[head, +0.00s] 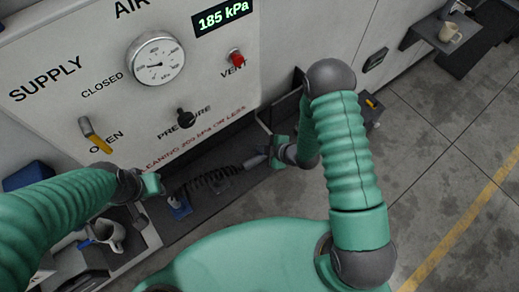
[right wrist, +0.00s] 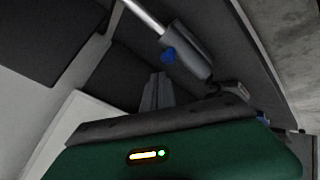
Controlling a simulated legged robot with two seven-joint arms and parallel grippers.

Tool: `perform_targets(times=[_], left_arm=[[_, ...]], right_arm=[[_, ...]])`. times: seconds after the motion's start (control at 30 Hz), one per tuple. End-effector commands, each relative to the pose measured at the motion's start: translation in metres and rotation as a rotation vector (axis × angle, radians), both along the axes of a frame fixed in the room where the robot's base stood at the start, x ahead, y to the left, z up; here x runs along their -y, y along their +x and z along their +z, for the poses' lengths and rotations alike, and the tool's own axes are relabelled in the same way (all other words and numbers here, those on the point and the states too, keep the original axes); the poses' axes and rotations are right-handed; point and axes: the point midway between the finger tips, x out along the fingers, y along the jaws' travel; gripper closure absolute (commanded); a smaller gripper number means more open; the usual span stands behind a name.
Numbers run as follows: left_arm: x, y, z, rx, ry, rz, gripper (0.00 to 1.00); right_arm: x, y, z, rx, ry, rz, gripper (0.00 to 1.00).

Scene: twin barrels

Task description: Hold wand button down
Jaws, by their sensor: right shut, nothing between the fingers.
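The wand shows in the right wrist view as a grey handle (right wrist: 190,50) with a blue button (right wrist: 168,55) and a silver tube (right wrist: 145,15). My right gripper's fingers (right wrist: 155,92) are shut and empty, just below and left of the wand handle in that view, with a small gap visible. In the head view the wand's grey body (head: 254,162) lies by the shelf under the panel, beside my right gripper (head: 274,157). My left gripper (head: 155,184) is near the shelf's left part; its fingers are too small to read. The button is not visible in the head view.
A black coiled hose (head: 208,181) runs along the shelf to the wand. The supply panel (head: 60,45) carries a gauge (head: 157,59), a 185 kPa display (head: 223,18), a yellow lever (head: 95,135) and a red vent button (head: 236,58).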

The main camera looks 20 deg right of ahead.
Motion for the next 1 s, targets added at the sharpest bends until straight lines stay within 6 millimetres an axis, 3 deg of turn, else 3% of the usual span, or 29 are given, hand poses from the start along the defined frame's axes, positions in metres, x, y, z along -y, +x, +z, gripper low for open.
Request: perform_targets(times=[0.33,0.8,1.0], left_arm=[[0.000,0.000,0.002,0.000,0.000,0.000,0.64],[0.000,0.000,0.037,0.000,0.000,0.000,0.64],[0.000,0.000,0.037,0.000,0.000,0.000,0.64]], right_arm=[[0.001,0.000,0.003,0.000,-0.001,-0.001,1.00],[0.001,0.000,0.049,0.000,-0.001,-0.001,1.00],[0.001,0.000,0.050,-0.001,0.000,-0.001,1.00]])
